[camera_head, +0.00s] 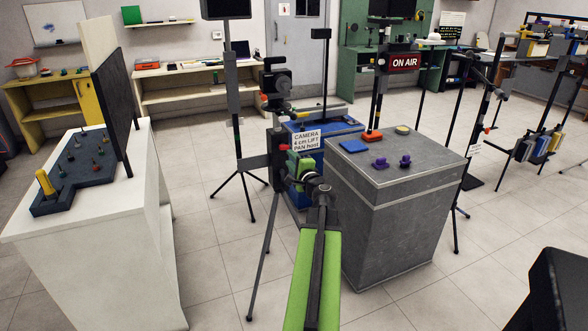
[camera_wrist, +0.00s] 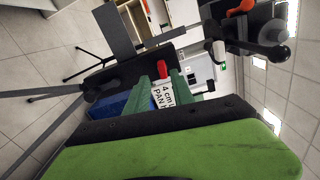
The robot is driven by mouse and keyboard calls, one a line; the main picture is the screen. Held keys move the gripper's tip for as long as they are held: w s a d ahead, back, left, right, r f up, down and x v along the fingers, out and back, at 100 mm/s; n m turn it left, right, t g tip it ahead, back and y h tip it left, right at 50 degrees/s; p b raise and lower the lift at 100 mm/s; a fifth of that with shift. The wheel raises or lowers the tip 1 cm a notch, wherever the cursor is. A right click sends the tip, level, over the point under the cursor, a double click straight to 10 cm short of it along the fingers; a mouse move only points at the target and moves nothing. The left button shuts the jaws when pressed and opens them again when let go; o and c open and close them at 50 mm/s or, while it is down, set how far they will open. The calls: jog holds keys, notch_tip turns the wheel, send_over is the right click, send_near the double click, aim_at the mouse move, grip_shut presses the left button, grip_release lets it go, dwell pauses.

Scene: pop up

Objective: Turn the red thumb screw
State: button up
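A small red part, which looks like the red thumb screw (camera_head: 284,147), shows on the camera stand just beyond my gripper in the head view. I cannot tell whether both belong to one screw. My gripper (camera_head: 298,164) has green fingers; in the wrist view (camera_wrist: 164,84) they are apart, with a white label visible between them. I cannot tell whether a finger touches the red knob.
The camera stand (camera_head: 278,160) has dark tripod legs spread on the floor. A white sign (camera_head: 307,139) reads "CAMERA 4 cm LIFT PAN". A grey pedestal (camera_head: 390,215) stands close at right, a white table (camera_head: 150,200) at left.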

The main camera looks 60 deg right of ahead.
aim_at(285, 148)
jog(key=x, duration=0.5)
jog(key=d+x, duration=0.1)
jog(key=x, duration=0.1)
jog(key=shift+d, duration=0.15)
grip_shut()
jog(key=m, duration=0.3)
jog(key=shift+m, duration=0.4)
jog(key=m, duration=0.4)
jog(key=shift+s, duration=0.1)
jog(key=m, duration=0.8)
jog(key=shift+m, duration=0.4)
jog(key=shift+o, duration=1.2)
grip_release()
